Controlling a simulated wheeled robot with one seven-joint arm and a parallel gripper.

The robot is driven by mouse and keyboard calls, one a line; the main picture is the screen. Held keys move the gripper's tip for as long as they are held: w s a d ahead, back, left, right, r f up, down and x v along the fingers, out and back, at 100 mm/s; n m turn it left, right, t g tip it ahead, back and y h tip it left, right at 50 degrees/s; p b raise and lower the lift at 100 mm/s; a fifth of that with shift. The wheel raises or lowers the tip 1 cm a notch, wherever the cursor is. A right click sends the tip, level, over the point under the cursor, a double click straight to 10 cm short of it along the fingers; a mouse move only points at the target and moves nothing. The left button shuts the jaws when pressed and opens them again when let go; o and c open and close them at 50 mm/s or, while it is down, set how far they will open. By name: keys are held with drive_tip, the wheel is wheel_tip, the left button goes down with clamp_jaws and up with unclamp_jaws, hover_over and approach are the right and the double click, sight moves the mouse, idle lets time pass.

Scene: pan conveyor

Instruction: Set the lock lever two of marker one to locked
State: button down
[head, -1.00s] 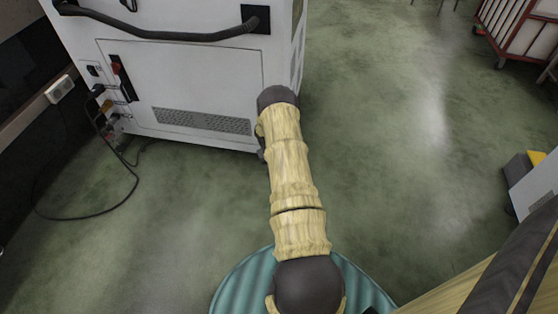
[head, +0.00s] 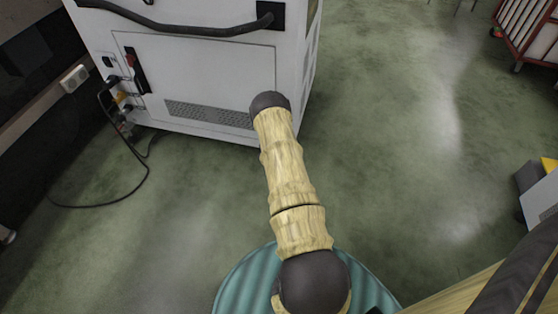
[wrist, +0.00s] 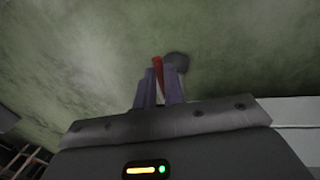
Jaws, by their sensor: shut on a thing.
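In the wrist view my gripper (wrist: 159,88) has its two purple-grey fingers closed around a thin red lever (wrist: 158,66). The top of the lever stands out between the fingertips. A dark grey rounded part (wrist: 178,62) sits just to the right of the lever's top, and I cannot tell whether they touch. In the head view my arm reaches toward the white machine and hides the gripper. The lever cannot be made out there, and its locked or unlocked position cannot be told.
The white machine (head: 200,70) has a black hose or handle (head: 190,28) along its back and a dark cable (head: 140,185) on the floor at left. A red-framed cart (head: 525,35) stands at the far right. Green floor between is clear.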

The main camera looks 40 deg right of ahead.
drive_tip(key=shift+w, duration=0.1)
drive_tip(key=c, duration=1.5)
unclamp_jaws()
wheel_tip(320, 180, up, 17)
drive_tip(key=w+a+p, duration=0.2)
drive_tip(key=p, duration=0.6)
drive_tip(key=shift+w+a, duration=0.2)
drive_tip(key=shift+w, duration=0.05)
